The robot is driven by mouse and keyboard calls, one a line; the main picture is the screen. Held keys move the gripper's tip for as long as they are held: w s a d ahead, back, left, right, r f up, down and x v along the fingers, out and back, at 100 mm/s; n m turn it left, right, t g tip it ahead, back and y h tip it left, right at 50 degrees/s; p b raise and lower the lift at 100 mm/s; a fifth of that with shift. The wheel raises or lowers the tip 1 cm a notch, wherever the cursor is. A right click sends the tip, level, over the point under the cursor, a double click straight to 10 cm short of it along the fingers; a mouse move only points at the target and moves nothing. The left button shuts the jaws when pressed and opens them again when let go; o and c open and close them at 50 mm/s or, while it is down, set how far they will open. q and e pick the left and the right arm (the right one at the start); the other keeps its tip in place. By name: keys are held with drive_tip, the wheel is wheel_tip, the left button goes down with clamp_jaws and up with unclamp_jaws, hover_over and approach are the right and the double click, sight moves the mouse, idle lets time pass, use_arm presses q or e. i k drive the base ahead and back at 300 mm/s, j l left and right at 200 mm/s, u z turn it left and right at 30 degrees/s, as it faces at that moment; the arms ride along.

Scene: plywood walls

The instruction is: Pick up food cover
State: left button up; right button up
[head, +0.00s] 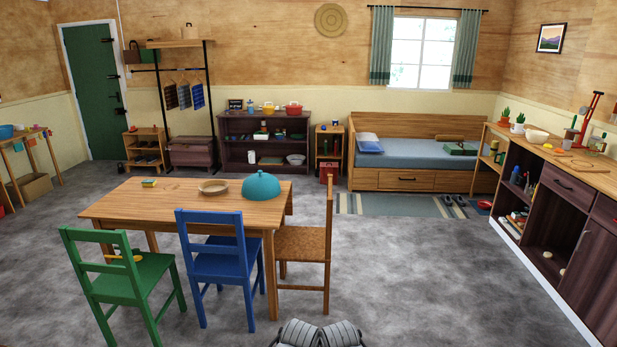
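The food cover (261,187) is a teal dome with a small knob on top. It rests on the right part of the wooden table (150,205), near the far edge. A shallow round tan dish (213,187) lies to its left, close beside it. Whether anything is under the cover is hidden. Neither of my grippers shows in the head view. Only a dark grey part of my own body shows at the bottom centre, well short of the table.
A green chair (130,280) and a blue chair (222,265) stand at the table's near side, and a brown chair (303,245) at its right end. A dark counter (565,185) runs along the right. The grey floor between chairs and counter is open.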

sight(260, 186)
drive_tip(key=i, duration=0.9)
drive_tip(key=i+j+z, duration=0.1)
drive_tip(key=i, duration=0.8)
drive_tip(key=i+j, duration=0.2)
drive_tip(key=i, duration=0.25)
drive_tip(key=i+j, duration=0.15)
drive_tip(key=i, duration=0.35)
drive_tip(key=i+j, duration=0.2)
drive_tip(key=i, duration=0.25)
drive_tip(key=i+j, duration=0.2)
drive_tip(key=i, duration=0.25)
drive_tip(key=l+z, duration=0.05)
